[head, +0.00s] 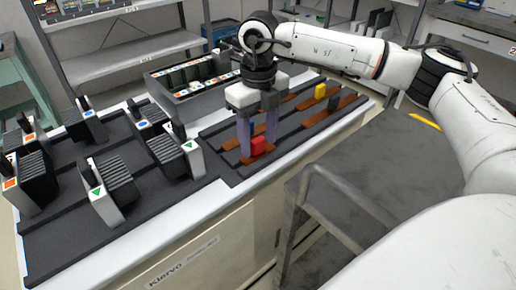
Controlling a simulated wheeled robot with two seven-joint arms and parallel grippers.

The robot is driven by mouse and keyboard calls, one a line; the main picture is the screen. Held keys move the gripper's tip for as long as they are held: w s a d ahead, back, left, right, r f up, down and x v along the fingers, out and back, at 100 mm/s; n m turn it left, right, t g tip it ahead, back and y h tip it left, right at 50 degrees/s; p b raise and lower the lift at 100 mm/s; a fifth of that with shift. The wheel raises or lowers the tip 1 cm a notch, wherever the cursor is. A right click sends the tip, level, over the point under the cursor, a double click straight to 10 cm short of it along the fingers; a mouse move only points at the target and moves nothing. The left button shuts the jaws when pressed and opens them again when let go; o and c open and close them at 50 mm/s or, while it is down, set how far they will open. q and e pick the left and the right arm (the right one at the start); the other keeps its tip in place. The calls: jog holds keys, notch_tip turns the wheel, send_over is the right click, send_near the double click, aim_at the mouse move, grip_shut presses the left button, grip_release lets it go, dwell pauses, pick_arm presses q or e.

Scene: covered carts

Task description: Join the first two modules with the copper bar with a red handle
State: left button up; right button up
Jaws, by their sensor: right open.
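The copper bar with a red handle (258,146) lies at the near end of the dark slotted rack on the right half of the cart top. My right gripper (257,137) points down over it, with its two fingers open on either side of the red handle. I cannot tell whether the fingers touch it. Several black finned modules with white, marked end plates stand on the dark tray (70,243) at left. One module (34,178) has orange marks, and another (108,192) has a green triangle. Which modules are the first two is not clear. My left gripper is out of view.
Other copper bars lie in the rack, one with a yellow handle (320,91) and one with a dark handle (334,102). A grey crate (205,101) of modules stands behind. A grey metal cart with a rail (345,207) is at the right front.

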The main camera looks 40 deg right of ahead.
jog(key=shift+f, duration=0.55)
jog(key=c, duration=1.2)
jog(key=shift+o, duration=0.2)
jog(key=shift+r, duration=0.1)
